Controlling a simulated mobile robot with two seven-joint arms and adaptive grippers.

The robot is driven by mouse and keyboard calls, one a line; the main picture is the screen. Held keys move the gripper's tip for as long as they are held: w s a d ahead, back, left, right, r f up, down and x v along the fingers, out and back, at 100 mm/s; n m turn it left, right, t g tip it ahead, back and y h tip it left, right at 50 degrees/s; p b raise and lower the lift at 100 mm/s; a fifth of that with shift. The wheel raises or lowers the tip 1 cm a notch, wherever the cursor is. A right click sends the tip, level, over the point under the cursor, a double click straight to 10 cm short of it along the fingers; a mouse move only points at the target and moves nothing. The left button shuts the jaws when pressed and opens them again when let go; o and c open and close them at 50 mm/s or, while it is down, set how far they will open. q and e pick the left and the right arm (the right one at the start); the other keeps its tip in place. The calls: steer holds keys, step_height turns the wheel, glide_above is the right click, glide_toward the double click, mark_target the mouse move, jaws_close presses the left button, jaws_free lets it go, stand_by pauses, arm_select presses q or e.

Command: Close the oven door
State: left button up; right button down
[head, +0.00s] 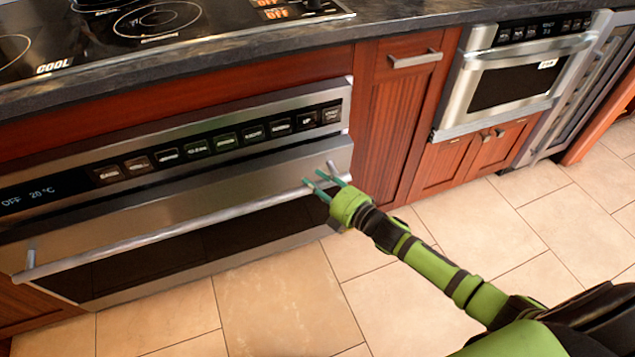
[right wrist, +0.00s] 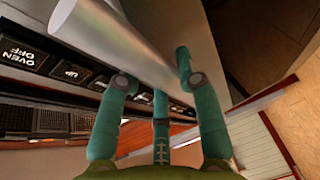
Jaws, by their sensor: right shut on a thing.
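The oven (head: 170,215) is built into the cabinets at the left of the head view. Its steel door has a dark window and a long bar handle (head: 180,230). The door looks close to upright; I cannot tell whether its top edge is fully flush. My right gripper (head: 318,178) is at the handle's right end, its teal fingers shut on the bar. In the right wrist view the handle (right wrist: 125,40) passes between the fingers, its far part out of frame. My left gripper is not in view.
The oven's button panel (head: 220,140) is above the door, under the dark countertop (head: 250,42) with a cooktop. A wooden cabinet (head: 395,125) and a microwave drawer (head: 520,75) are to the right. The tiled floor (head: 290,300) in front is clear.

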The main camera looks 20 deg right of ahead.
mark_target(308, 166)
steer(key=shift+w+r, duration=0.1)
steer(key=shift+w, duration=0.3)
steer(key=w, duration=0.3)
steer(key=shift+w+r+b, duration=0.2)
steer(key=shift+r+b, duration=0.15)
steer(key=shift+r, duration=0.3)
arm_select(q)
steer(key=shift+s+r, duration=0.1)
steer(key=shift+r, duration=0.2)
arm_select(e)
steer(key=shift+w+r, duration=0.1)
steer(key=c, duration=0.9)
jaws_free()
steer(key=shift+o, duration=0.3)
steer(key=shift+w+f, duration=0.2)
steer(key=shift+f, duration=0.05)
steer(key=shift+a, duration=0.1)
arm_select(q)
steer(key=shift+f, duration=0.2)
